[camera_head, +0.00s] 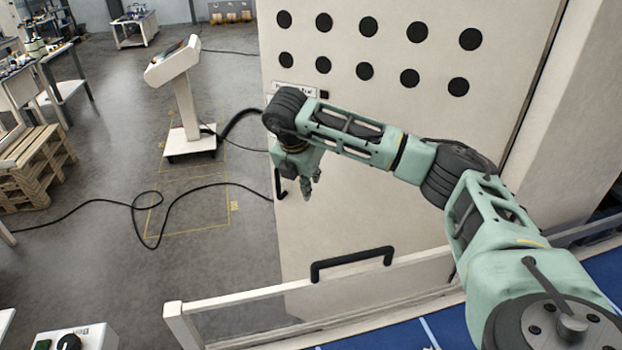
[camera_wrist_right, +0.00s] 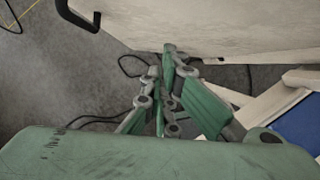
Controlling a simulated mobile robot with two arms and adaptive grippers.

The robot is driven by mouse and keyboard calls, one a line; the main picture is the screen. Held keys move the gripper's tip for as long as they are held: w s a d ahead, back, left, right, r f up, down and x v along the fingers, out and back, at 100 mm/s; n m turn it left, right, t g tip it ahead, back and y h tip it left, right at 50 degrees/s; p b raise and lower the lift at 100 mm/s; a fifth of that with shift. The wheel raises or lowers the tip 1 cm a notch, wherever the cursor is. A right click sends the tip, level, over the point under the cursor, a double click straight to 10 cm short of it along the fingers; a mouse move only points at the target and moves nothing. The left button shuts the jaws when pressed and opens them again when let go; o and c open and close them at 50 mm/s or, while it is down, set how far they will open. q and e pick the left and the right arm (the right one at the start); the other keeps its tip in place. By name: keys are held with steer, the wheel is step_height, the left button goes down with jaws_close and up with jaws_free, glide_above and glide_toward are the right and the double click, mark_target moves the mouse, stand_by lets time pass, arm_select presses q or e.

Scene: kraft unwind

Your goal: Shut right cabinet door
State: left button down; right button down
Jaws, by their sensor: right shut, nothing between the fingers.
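The right cabinet door (camera_head: 410,165) is a large off-white panel with rows of black round holes near its top. It stands swung out, with its free edge at the left and a dark gap along its right side. A black handle (camera_head: 280,184) sits near its free edge; it also shows in the right wrist view (camera_wrist_right: 78,17). My right gripper (camera_head: 307,190) is shut and empty, just right of the handle in the head view. In the right wrist view the fingertips (camera_wrist_right: 166,52) point towards the door's edge; I cannot tell whether they touch it. My left gripper is out of view.
A white rail (camera_head: 235,300) with a black grip (camera_head: 350,262) stands below the door. A white console (camera_head: 183,105) stands on the floor at left, with black cables (camera_head: 140,215) nearby. Pallets (camera_head: 35,165) lie far left. Open grey floor lies left of the door.

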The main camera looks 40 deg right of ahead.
mark_target(319, 190)
steer(key=shift+w+d+f+b, duration=0.4)
steer(key=shift+w+d+f, duration=0.2)
steer(key=shift+d+f, duration=0.6)
steer(key=shift+w+d+f+b, duration=0.35)
steer(key=shift+w+d+f, duration=0.4)
steer(key=shift+f, duration=0.75)
steer(key=shift+w+d+f+b, duration=0.45)
steer(key=shift+d+f, duration=0.6)
steer(key=shift+f, duration=0.3)
steer(key=shift+w+d, duration=0.1)
